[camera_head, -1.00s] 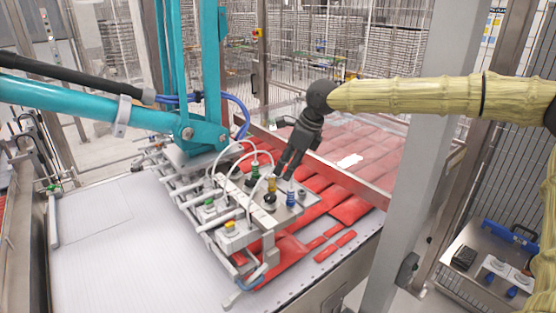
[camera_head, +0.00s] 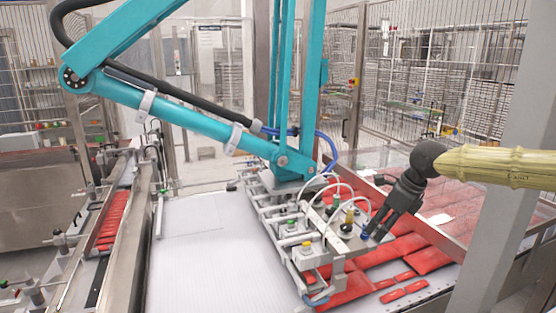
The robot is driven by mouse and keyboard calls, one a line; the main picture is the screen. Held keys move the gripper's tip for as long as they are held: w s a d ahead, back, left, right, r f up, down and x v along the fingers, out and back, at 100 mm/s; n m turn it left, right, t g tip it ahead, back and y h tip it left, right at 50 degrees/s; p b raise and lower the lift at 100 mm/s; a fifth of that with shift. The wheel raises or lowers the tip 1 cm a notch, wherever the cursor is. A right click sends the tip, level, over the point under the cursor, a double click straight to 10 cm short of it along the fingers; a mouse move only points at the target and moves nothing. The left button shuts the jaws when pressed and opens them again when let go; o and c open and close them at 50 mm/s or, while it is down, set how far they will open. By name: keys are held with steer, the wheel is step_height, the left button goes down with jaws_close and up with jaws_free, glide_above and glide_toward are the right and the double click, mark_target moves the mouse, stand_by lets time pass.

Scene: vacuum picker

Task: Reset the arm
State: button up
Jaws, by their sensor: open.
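My gripper (camera_head: 376,231) is dark grey, at the end of my yellow, sleeve-covered arm (camera_head: 490,166), which comes in from the right. It points down and left over the right end of the vacuum picker head (camera_head: 330,245). Its fingers are close to the small coloured fittings there; I cannot tell whether they touch. Nothing shows between the fingers. The picker head is a metal frame with white hoses, hanging from a teal machine arm (camera_head: 190,120) over the belt.
Red packs (camera_head: 425,260) lie beneath and right of the picker head. The white belt (camera_head: 200,250) is bare on the left. Wire fencing (camera_head: 440,80) closes the back. Another line with red packs (camera_head: 110,222) runs at far left.

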steer(key=s+a+f+n+h+b, duration=0.1)
steer(key=s+f+n+h+b, duration=0.25)
steer(key=f, duration=1.15)
steer(key=s+a+f+n+h+b, duration=0.15)
steer(key=s+f+n, duration=0.45)
steer(key=f, duration=0.9)
steer(key=s+a+f+n+h+b, duration=0.1)
steer(key=s+f+n+b, duration=0.2)
steer(key=s+f, duration=0.75)
steer(key=s+a+f+n+y+b, duration=0.1)
steer(key=s+f+n+b, duration=0.2)
steer(key=f, duration=0.5)
steer(key=s+a+f+n+b, duration=0.1)
steer(key=s+f+n, duration=0.2)
steer(key=s+f, duration=0.4)
steer(key=s+f+n+g+y+b, duration=0.1)
steer(key=s+f+n, duration=0.2)
steer(key=s, duration=0.5)
steer(key=s+f+n+g+b, duration=0.1)
steer(key=s+f+n, duration=0.3)
steer(key=s, duration=0.4)
steer(key=shift+s+d+f+g+y+b, duration=0.15)
steer(key=shift+s+d+g+y+b, duration=0.25)
steer(key=shift+b, duration=0.15)
